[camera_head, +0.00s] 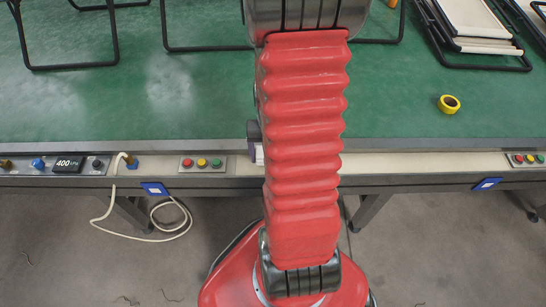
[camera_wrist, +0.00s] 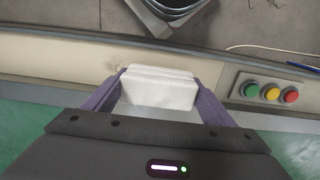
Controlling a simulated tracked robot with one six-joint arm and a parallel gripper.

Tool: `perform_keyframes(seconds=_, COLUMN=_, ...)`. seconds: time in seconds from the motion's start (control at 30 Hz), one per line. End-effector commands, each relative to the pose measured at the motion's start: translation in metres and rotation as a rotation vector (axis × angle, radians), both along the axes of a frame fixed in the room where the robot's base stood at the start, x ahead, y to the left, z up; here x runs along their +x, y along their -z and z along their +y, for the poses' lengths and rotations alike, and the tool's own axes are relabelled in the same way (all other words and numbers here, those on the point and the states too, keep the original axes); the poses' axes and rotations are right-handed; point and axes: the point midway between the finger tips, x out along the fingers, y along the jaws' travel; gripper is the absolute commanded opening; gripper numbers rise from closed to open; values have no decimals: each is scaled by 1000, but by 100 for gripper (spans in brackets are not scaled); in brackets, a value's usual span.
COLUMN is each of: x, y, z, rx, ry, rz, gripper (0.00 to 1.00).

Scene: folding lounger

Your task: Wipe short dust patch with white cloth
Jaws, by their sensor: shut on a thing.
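The white cloth (camera_wrist: 160,88) is a folded pad held between the two purple fingers of my gripper (camera_wrist: 159,80) in the wrist view. It is over the beige front strip of the table; I cannot tell whether it touches it. In the head view my red arm hides most of the gripper, and only a sliver of white cloth (camera_head: 259,154) shows beside it. Two pale dust patches lie on the green table top: a left patch (camera_head: 46,101) and a right patch (camera_head: 170,88). Their edges are faint, so I cannot tell which is shorter.
Black folding frames (camera_head: 117,40) stand along the back left, and more frames with cream panels (camera_head: 478,18) lie at the back right. A yellow tape roll (camera_head: 449,104) lies at right. Button boxes (camera_head: 202,164) and a hose (camera_head: 165,233) are along the front edge.

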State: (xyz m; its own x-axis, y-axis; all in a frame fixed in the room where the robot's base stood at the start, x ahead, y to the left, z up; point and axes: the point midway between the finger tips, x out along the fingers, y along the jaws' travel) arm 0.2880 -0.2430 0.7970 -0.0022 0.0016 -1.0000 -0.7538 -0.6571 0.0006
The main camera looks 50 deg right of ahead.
Motion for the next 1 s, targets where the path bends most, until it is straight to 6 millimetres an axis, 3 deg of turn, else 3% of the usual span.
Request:
perform_keyframes(seconds=0.5, x=2, y=-46, z=1, rx=-2, ry=-7, rz=-2, gripper=57)
perform_keyframes(seconds=1.0, x=4, y=-51, z=2, rx=-1, ry=-13, rz=-1, gripper=57)
